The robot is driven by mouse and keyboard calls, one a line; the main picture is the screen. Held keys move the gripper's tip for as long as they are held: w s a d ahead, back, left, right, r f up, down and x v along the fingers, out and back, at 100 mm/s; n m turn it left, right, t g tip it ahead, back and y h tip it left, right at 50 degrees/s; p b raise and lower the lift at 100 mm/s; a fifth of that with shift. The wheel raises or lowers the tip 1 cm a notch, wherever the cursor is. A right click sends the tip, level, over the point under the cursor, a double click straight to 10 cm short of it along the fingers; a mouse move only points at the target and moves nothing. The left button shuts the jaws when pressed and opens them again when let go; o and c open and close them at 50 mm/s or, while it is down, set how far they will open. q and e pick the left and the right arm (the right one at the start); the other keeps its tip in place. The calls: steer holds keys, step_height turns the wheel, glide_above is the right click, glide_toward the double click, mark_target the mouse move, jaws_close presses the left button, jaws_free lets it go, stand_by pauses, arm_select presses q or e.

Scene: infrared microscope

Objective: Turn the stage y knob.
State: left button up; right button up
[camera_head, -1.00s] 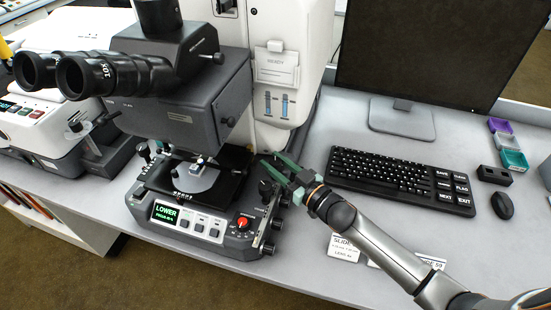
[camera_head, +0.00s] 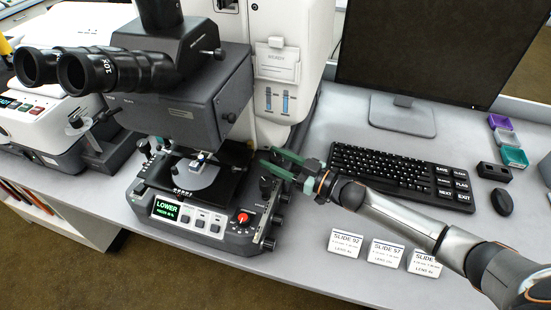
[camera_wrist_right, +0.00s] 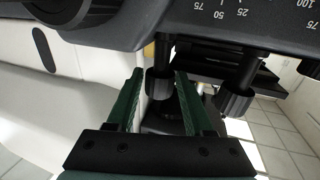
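The microscope (camera_head: 185,95) stands at the left of the table, with its dark stage (camera_head: 222,178) below the head. In the right wrist view two dark ribbed knobs hang on shafts: one knob (camera_wrist_right: 158,83) and a second knob (camera_wrist_right: 236,101) further right. I cannot read which is the stage y knob. My right gripper (camera_head: 268,159) has its green fingers beside the stage's right edge. In the right wrist view the gripper (camera_wrist_right: 158,72) is open, with the first knob between or just beyond its fingertips; contact is not visible. My left gripper is not in view.
A control base (camera_head: 200,222) with a red knob and side knobs lies below the gripper. A keyboard (camera_head: 390,172), monitor (camera_head: 440,50) and mouse (camera_head: 502,202) are to the right. Slide cards (camera_head: 344,243) stand near the front edge. The table between base and cards is clear.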

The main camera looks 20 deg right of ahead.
steer(key=shift+d, duration=0.1)
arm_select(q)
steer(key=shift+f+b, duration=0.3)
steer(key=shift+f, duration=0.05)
arm_select(e)
steer(key=v, duration=1.2)
steer(key=shift+s, duration=0.2)
steer(key=shift+r, duration=0.1)
